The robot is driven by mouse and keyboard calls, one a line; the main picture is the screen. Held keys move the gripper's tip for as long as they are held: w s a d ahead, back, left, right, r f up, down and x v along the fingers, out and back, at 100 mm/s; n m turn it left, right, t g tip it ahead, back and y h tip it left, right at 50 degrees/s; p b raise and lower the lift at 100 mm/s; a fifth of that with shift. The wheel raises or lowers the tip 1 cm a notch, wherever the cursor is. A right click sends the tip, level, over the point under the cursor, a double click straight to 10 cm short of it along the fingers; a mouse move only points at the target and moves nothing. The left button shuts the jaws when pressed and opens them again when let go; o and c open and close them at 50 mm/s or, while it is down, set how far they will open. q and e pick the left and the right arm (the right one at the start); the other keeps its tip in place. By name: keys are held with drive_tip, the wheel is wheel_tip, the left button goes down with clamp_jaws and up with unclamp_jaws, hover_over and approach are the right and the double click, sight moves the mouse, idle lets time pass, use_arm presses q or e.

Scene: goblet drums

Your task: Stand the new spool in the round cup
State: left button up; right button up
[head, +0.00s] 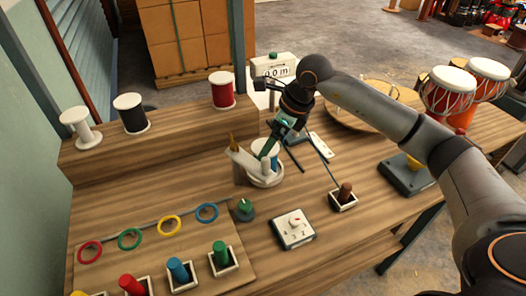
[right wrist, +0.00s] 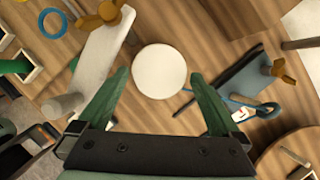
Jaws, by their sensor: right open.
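A spool with blue winding and a white flange (head: 265,147) stands mid-bench, under my right gripper (head: 284,128). Below it is a white round piece (head: 267,181), which may be the round cup; whether the spool sits inside it is hidden. In the right wrist view a white round disc (right wrist: 160,70), seen from above, lies between the green fingertips of the right gripper (right wrist: 158,78). The fingers are open, with a gap on each side of the disc. Three more spools stand on the raised shelf: a bare white one (head: 82,130), a black one (head: 131,113) and a red one (head: 222,91). My left gripper is out of view.
A white lever plate (right wrist: 105,50) with a wing nut is left of the disc; a dark plate (right wrist: 238,75) is on the right. Coloured rings (head: 130,238), pegs in square trays (head: 178,272), a dial box (head: 293,228) and a brown peg (head: 345,191) occupy the front.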

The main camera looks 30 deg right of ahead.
drive_tip(key=v, duration=0.5)
drive_tip(key=shift+s+r, duration=0.15)
drive_tip(key=shift+r, duration=0.15)
drive_tip(key=shift+c, duration=0.2)
idle(0.7)
